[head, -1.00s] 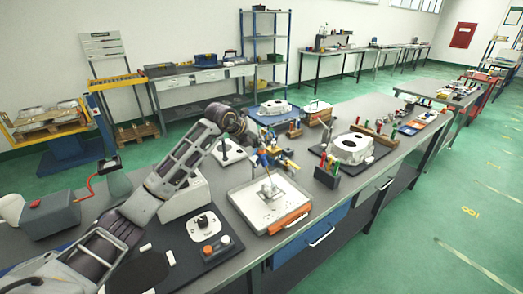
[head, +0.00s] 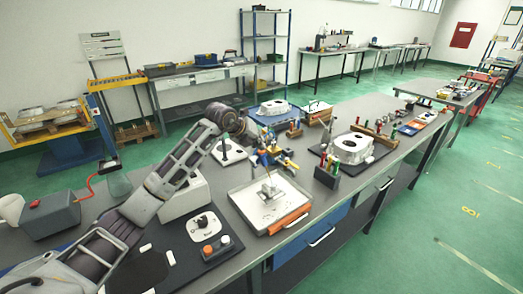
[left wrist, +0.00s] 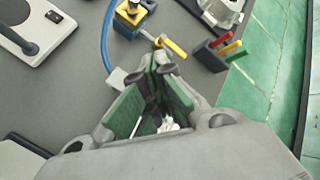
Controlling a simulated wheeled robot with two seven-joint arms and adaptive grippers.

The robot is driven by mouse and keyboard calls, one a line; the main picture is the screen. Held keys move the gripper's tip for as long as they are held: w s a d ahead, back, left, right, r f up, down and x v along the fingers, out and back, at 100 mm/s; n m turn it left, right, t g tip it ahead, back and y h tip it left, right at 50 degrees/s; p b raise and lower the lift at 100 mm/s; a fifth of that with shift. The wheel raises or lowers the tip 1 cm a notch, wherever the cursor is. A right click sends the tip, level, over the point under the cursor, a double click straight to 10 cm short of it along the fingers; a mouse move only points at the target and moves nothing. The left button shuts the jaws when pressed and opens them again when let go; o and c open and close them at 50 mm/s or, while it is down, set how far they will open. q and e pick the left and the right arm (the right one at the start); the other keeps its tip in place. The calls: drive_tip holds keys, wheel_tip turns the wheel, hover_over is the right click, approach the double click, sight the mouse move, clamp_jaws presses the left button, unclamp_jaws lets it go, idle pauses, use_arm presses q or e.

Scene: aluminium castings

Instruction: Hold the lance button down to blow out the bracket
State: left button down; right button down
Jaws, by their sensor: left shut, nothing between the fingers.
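The lance (head: 263,159), blue and yellow with a blue hose, stands on the bench behind a pale tray. In the left wrist view its blue block and yellow top (left wrist: 130,17) stand just beyond my fingers, with a yellow lever (left wrist: 170,46) close to the tips. The light metal bracket (head: 270,187) sits in the tray (head: 247,203); a thin line rises above it. My left gripper (left wrist: 158,68) is shut and empty, near the lever; I cannot tell whether it touches. In the head view my wrist hides part of the lance. The button is not clear. My right gripper is not in view.
A dark holder with coloured handles (head: 326,178) stands right of the lance; it also shows in the left wrist view (left wrist: 212,55). A white plate with a black knob (head: 228,153) lies behind. A cast housing (head: 352,148) sits further right. An orange bar (head: 289,220) edges the tray.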

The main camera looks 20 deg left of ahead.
use_arm(q)
drive_tip(key=shift+r, duration=0.15)
drive_tip(key=shift+r+p, duration=0.35)
drive_tip(key=shift+r, duration=0.4)
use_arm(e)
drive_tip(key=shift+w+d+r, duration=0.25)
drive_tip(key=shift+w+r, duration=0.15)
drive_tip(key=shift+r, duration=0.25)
use_arm(q)
drive_tip(key=shift+r+p, duration=0.15)
drive_tip(key=shift+p, duration=0.15)
